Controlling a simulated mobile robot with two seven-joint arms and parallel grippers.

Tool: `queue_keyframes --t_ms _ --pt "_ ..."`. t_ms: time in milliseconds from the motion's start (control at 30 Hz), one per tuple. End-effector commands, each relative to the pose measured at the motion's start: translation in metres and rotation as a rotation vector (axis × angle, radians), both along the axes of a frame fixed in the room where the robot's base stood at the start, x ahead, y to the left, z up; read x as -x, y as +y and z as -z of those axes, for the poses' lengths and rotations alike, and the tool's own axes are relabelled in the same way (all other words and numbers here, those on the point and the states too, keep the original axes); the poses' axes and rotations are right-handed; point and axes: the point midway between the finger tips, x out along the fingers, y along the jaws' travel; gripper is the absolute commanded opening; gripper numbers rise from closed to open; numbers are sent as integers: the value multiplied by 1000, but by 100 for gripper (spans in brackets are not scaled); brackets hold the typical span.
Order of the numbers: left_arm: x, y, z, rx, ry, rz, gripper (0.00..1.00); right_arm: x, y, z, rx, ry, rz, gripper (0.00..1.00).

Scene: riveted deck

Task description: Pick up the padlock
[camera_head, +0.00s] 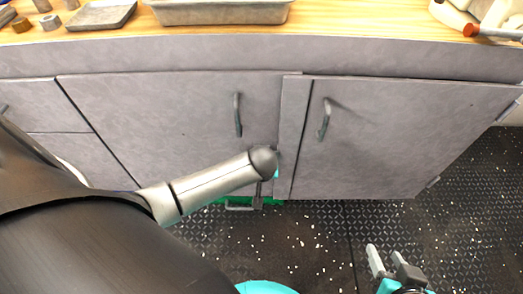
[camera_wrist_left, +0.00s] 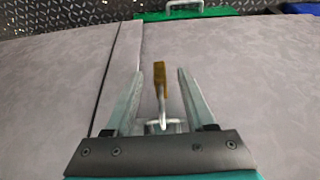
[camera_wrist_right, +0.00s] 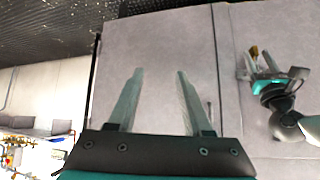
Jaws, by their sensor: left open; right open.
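The padlock (camera_wrist_left: 160,80) shows in the left wrist view as a narrow brass body, seen nearly edge-on, with a pale metal part at its lower end. It lies between the two fingers of my left gripper (camera_wrist_left: 160,70), which are open with a gap on both sides. The right wrist view also shows the brass body (camera_wrist_right: 254,51) at my left gripper (camera_wrist_right: 265,66), in front of the cabinet. In the head view my left arm hides the padlock. My right gripper (camera_head: 386,252) is open and empty, low over the floor at right.
The grey cabinet (camera_head: 170,120) has two doors with bar handles (camera_head: 237,115). Above it, the wooden counter (camera_head: 340,20) holds a metal pan (camera_head: 220,13) and a dark tray (camera_head: 102,14). A green case (camera_wrist_left: 185,14) with a handle stands on the dark patterned floor (camera_head: 330,225).

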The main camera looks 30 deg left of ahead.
Motion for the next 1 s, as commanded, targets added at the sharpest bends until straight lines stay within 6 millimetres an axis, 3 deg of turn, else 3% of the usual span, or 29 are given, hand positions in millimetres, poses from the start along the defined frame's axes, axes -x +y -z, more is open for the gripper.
queue_keyframes --t_ms 233,600,1000 --pt "-3 2 9 -1 0 0 55 -7 14 0 -53 -100 -15 50" --pt "-3 2 9 -1 -1 0 55 -9 17 -2 -65 -125 -18 50" --pt "-3 2 9 0 0 0 10 -9 17 -2 -64 -124 -17 50"
